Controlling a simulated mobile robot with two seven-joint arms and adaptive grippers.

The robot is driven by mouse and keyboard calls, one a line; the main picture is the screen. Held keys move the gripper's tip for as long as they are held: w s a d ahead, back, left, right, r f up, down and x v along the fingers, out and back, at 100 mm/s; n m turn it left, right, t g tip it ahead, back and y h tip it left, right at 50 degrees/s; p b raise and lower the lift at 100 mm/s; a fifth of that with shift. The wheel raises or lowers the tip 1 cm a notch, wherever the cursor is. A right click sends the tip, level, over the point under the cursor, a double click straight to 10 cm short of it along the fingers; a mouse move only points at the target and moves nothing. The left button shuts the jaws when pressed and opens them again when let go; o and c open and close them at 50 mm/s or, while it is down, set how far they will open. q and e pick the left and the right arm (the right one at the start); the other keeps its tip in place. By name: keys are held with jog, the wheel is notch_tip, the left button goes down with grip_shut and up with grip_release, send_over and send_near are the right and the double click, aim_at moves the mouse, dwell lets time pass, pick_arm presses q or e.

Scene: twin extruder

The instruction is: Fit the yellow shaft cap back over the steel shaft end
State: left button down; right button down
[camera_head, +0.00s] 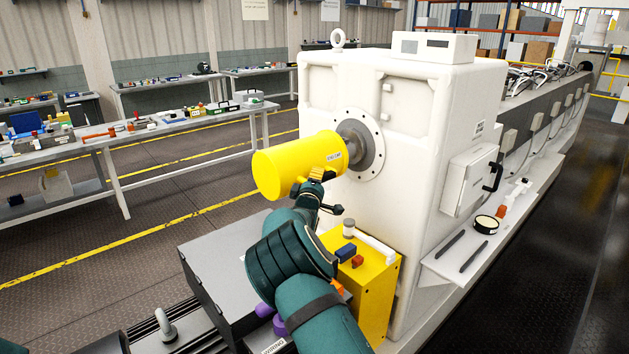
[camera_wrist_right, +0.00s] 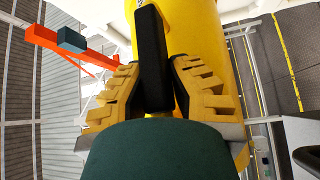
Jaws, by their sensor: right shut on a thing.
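The yellow shaft cap (camera_head: 298,165) is a large cylinder with a small white label, lying roughly level in front of the white machine housing. It also fills the top of the right wrist view (camera_wrist_right: 207,40). The steel shaft (camera_head: 352,152) shows between the cap and the round bolted flange (camera_head: 374,145). The cap's machine-side end meets or overlaps the shaft in the picture; I cannot tell how far the shaft is inside. My right gripper (camera_head: 316,186) is under the cap, its fingers (camera_wrist_right: 153,85) shut on the cap's black handle (camera_wrist_right: 153,60). My left gripper is not in view.
A yellow box (camera_head: 372,300) with small coloured parts stands below the cap, beside a dark grey case (camera_head: 215,265). A side ledge (camera_head: 475,240) holds a round tin and dark rods. Workbenches (camera_head: 160,135) stand at the left, with open floor between.

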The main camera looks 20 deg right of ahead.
send_near(346, 159)
jog(key=shift+a+b+x, duration=0.25)
jog(key=shift+b+x, duration=0.1)
jog(key=shift+x, duration=1.65)
dwell(2.5)
jog(key=shift+w+d+r, duration=0.15)
jog(key=shift+w+d, duration=0.05)
jog(key=shift+d, duration=0.2)
jog(key=c, duration=0.9)
grip_release()
jog(key=shift+v, duration=6)
